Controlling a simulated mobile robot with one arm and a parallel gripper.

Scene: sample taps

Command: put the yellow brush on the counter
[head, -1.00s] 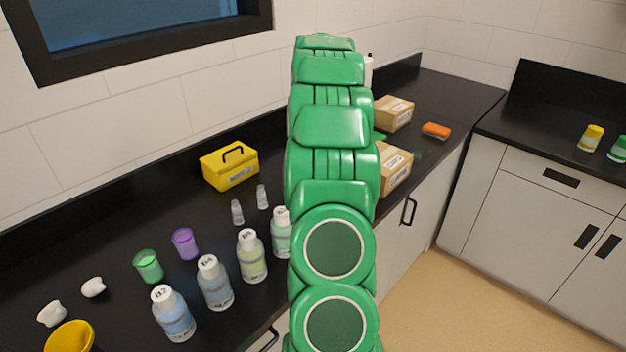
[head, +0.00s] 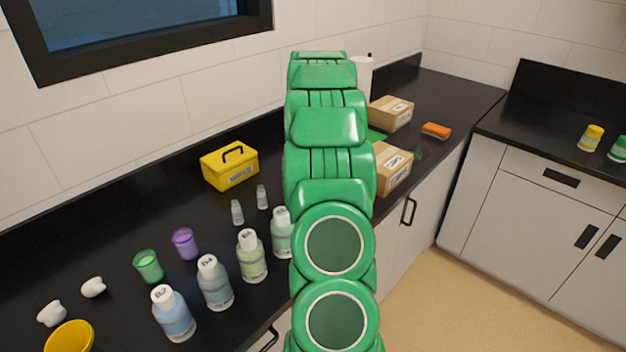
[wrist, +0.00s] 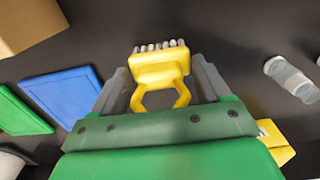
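The yellow brush (wrist: 160,66) shows in the wrist view, with its pale bristles at the far end and its looped handle towards my gripper. My gripper (wrist: 161,80) has its two grey fingers on either side of the brush, and the brush fills the gap between them. The black counter (wrist: 190,20) is behind the brush; I cannot tell how far below it is. In the head view the counter (head: 110,215) runs along the wall, and my green arm hides the gripper and the brush.
A yellow toolbox (head: 229,167), several bottles, cups and small vials stand left of my arm. Cardboard boxes (head: 391,113) and an orange block (head: 436,130) are on the right. Blue (wrist: 62,95) and green (wrist: 22,110) flat pieces lie left of the gripper; a clear vial (wrist: 290,78) lies right.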

